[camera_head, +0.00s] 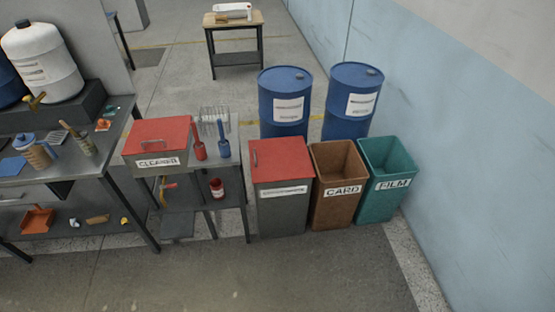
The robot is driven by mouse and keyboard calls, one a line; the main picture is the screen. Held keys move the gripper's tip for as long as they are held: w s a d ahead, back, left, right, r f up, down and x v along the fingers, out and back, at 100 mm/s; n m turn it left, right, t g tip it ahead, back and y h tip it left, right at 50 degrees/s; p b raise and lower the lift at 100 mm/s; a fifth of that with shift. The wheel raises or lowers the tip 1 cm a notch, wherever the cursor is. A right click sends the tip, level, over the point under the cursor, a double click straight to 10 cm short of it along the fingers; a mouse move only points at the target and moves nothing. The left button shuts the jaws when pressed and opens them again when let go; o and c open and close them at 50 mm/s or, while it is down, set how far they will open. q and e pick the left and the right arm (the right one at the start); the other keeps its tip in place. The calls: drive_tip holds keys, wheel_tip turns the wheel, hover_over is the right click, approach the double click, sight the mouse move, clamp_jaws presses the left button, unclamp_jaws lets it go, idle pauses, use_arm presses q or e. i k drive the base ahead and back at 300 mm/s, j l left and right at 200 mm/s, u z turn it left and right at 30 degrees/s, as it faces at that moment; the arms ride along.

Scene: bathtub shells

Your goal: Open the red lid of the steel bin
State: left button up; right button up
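The steel bin (283,218) is a grey box standing on the floor near the middle of the view, with a white label on its front that I cannot read. Its red lid (283,160) lies flat and shut on top, with a small handle near the left edge. A second red lid (158,132) covers a grey box labelled CLEANER (140,167) on the table to the left. Neither of my grippers shows in this view.
An open brown CARD bin (335,207) and an open green FILM bin (383,203) stand right of the steel bin. Blue drums (284,120) are behind. Steel tables (72,168) with bottles and tools stand left. The floor (250,275) in front is clear.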

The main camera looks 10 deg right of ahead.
sight(275, 160)
drive_tip(key=i+l, duration=0.25)
drive_tip(key=i, duration=0.15)
drive_tip(key=i+l+u, duration=0.15)
drive_tip(key=i, duration=0.25)
drive_tip(key=l, duration=0.1)
